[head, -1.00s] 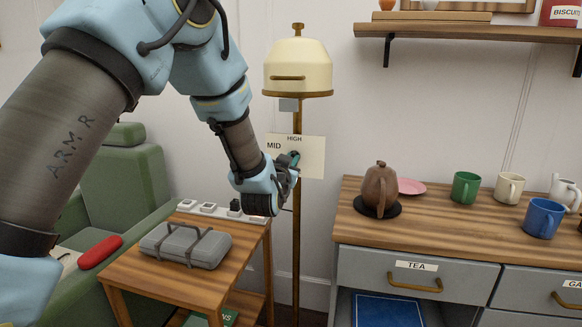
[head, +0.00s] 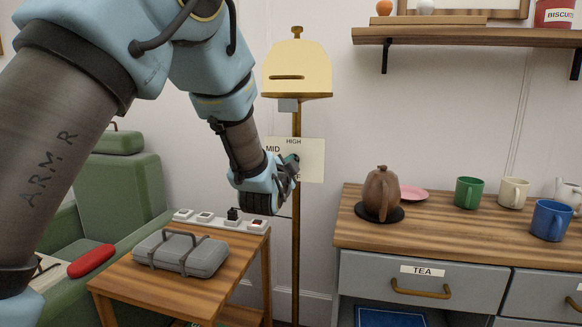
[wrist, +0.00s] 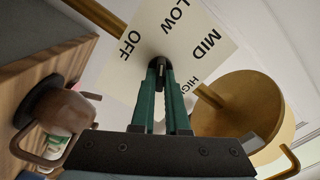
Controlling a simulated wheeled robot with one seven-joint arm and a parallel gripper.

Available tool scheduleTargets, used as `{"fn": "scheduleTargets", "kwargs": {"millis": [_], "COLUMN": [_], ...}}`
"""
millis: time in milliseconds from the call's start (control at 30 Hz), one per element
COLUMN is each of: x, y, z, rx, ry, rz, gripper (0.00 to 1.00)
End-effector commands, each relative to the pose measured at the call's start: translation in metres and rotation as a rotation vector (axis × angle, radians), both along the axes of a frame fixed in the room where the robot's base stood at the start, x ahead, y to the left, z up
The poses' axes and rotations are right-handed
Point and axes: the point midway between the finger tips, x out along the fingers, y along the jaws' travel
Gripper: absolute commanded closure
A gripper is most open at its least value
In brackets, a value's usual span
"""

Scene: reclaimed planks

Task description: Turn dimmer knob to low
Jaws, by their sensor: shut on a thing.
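The cream dimmer plate (head: 312,165) is on the brass lamp pole in the head view, with HIGH and MID readable. In the wrist view, the plate (wrist: 185,60) shows OFF, LOW, MID and part of HIGH. The small dark dimmer knob (wrist: 158,64) is at the plate's middle, mostly covered by the fingertips. My gripper (head: 294,163) reaches the plate from the left. In the wrist view, its green fingers (wrist: 162,75) are shut on the knob. I cannot tell which label the knob points to. The lamp's shade (head: 297,62) above looks warm yellow.
A side table (head: 135,292) holds a grey case (head: 181,253) and a power strip (head: 220,218) below my arm. At right, a wooden-topped cabinet (head: 440,225) bears a brown teapot (head: 381,192) and mugs. A shelf (head: 450,35) hangs above.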

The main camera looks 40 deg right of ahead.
Motion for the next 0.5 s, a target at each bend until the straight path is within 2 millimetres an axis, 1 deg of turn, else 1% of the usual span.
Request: {"fn": "scheduleTargets", "kwargs": {"millis": [500], "x": [-0.0003], "y": [0.0000], "z": [-0.0006], "rx": [0.023], "ry": [-0.034], "rz": [-0.001], "gripper": [1.00]}}
